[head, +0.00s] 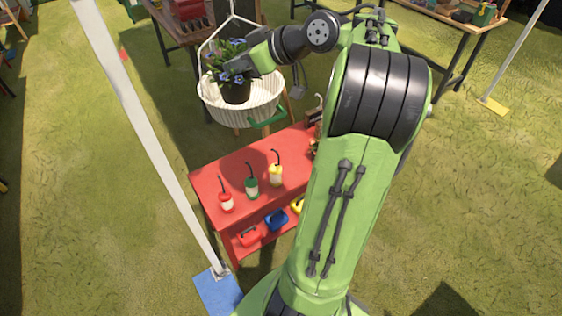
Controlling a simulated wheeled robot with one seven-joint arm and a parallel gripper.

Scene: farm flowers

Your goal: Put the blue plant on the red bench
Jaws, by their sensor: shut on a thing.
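The blue plant (237,91) has blue flowers and green leaves in a dark pot. It is upright in the head view at the upper left of centre. My gripper (240,68) is shut on it, reaching in from the right, and hides part of the leaves. The pot overlaps the white hanging basket (262,112) in the picture; I cannot tell whether it touches it. The red bench (229,177) stands below and nearer.
The bench's lower shelf holds a red item (249,236), a blue item (276,219) and a yellow item (298,205). My arm hides the bench's right end. A white pole (140,130) rises left of the bench from a blue base (218,291). Tables stand behind.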

